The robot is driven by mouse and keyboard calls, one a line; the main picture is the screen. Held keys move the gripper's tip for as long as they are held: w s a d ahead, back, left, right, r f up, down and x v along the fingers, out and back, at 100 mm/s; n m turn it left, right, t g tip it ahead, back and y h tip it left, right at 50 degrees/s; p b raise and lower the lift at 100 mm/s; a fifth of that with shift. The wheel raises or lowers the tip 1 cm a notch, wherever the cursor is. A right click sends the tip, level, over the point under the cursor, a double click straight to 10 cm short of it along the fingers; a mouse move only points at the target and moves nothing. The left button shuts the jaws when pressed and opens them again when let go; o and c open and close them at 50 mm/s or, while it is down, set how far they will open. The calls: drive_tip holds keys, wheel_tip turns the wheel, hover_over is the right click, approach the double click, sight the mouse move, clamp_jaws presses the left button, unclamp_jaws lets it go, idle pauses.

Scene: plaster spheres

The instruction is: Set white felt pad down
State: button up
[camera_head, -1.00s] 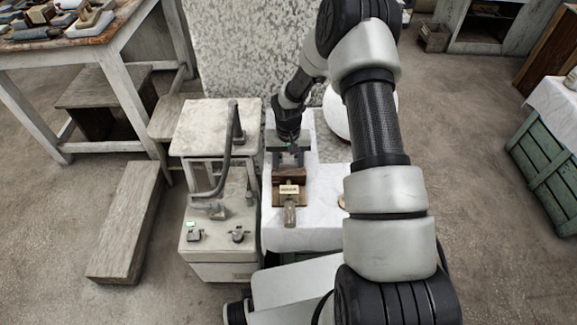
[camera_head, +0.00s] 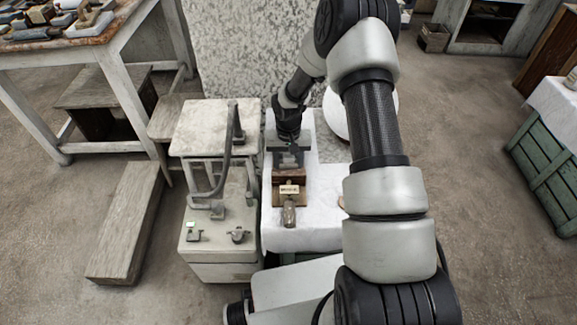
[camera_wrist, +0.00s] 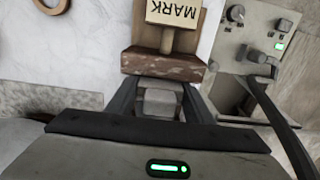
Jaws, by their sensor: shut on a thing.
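My gripper (camera_head: 289,158) is over the white-covered table, just behind a brown wooden block, with its fingers pointing down. In the wrist view my gripper (camera_wrist: 160,103) has a dark finger on each side of a small pale grey-white piece (camera_wrist: 159,103), which I take to be the white felt pad. The fingers are shut on it. The block's rough brown edge (camera_wrist: 163,65) lies just beyond the pad in that view. The pad's underside is hidden, so I cannot tell whether it touches anything. In the head view the pad is not clear.
A small sign reading MARK (camera_wrist: 175,13) stands by the wooden block. The white cloth (camera_head: 325,228) is mostly bare to the block's right. A grey cabinet (camera_head: 222,240) with knobs and a bent hose (camera_head: 226,165) stands close on the left. A wooden ring (camera_wrist: 50,4) lies on the cloth.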

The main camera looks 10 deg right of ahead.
drive_tip(key=shift+f+b, duration=0.6)
drive_tip(key=shift+f, duration=0.2)
drive_tip(key=o, duration=1.1)
drive_tip(key=shift+r, duration=0.1)
drive_tip(key=shift+r, duration=0.1)
drive_tip(key=shift+r+p, duration=1.2)
drive_tip(key=shift+r, duration=0.7)
